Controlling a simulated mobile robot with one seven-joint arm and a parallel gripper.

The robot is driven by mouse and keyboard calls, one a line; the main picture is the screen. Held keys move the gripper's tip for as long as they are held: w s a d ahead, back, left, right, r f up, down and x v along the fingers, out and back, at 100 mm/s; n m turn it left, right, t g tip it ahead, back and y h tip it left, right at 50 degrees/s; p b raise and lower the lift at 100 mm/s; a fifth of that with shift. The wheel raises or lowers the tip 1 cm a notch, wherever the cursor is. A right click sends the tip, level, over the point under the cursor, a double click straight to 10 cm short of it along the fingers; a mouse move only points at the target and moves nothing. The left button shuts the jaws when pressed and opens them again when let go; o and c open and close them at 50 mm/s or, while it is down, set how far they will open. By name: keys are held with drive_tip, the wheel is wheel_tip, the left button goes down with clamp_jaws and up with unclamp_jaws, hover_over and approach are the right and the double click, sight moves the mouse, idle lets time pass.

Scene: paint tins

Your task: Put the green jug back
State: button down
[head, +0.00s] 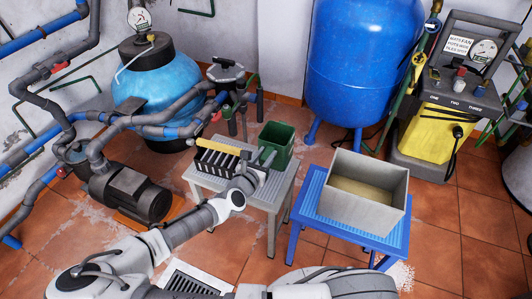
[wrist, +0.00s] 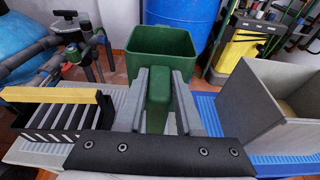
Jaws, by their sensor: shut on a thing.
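The green jug (head: 268,153) is an open square container, upright, at the back right of the grey table (head: 273,195) in the head view. In the wrist view the jug (wrist: 163,42) stands straight ahead, with its green handle (wrist: 158,98) between the two grey fingers. My gripper (head: 262,158) is shut on that handle; it also shows in the wrist view (wrist: 159,85). The inside of the jug looks empty as far as I can see. Its base is hidden, so I cannot tell whether it touches the table.
A black slotted rack (head: 215,160) with a yellow bar sits left on the grey table. A grey open box (head: 378,212) with sandy contents stands on a blue table (head: 313,205) to the right. A blue tank (head: 350,75) and pipes stand behind.

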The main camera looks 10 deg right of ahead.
drive_tip(key=shift+f+b, duration=1.7)
drive_tip(key=shift+f, duration=2.85)
drive_tip(key=shift+c, duration=2.4)
unclamp_jaws()
drive_tip(key=p+v, duration=0.3)
drive_tip(key=v, duration=1.4)
drive_tip(key=shift+s, duration=0.2)
drive_tip(key=shift+r, duration=0.1)
